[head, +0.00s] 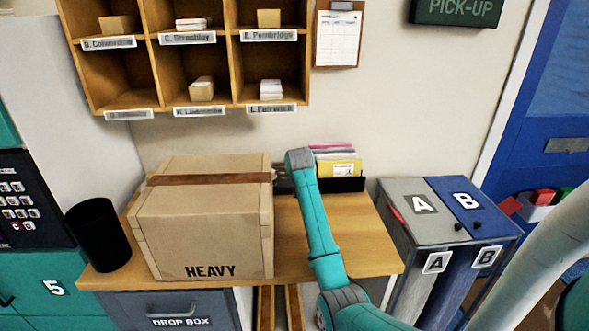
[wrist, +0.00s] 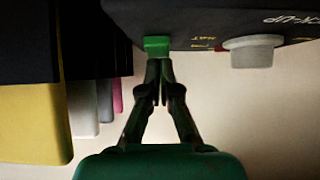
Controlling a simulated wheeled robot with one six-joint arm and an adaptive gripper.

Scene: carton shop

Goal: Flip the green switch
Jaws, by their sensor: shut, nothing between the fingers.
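The green switch (wrist: 156,46) sticks out from a dark panel (wrist: 205,22) at the top of the wrist view. My gripper (wrist: 160,72) is shut and empty, with its fingertips right at the green switch. I cannot tell whether they touch it. A pale round knob (wrist: 252,52) is on the same panel, to the right of the switch. In the head view my arm reaches over the wooden desk beside the large carton, and my gripper and the switch are hidden there.
The HEAVY carton (head: 205,225) stands on the desk (head: 355,245), left of my arm. Yellow and coloured folders (head: 342,168) stand behind my arm; they also show at the wrist view's left (wrist: 35,125). Bins A and B (head: 447,210) are on the right, a black cup (head: 98,235) on the left.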

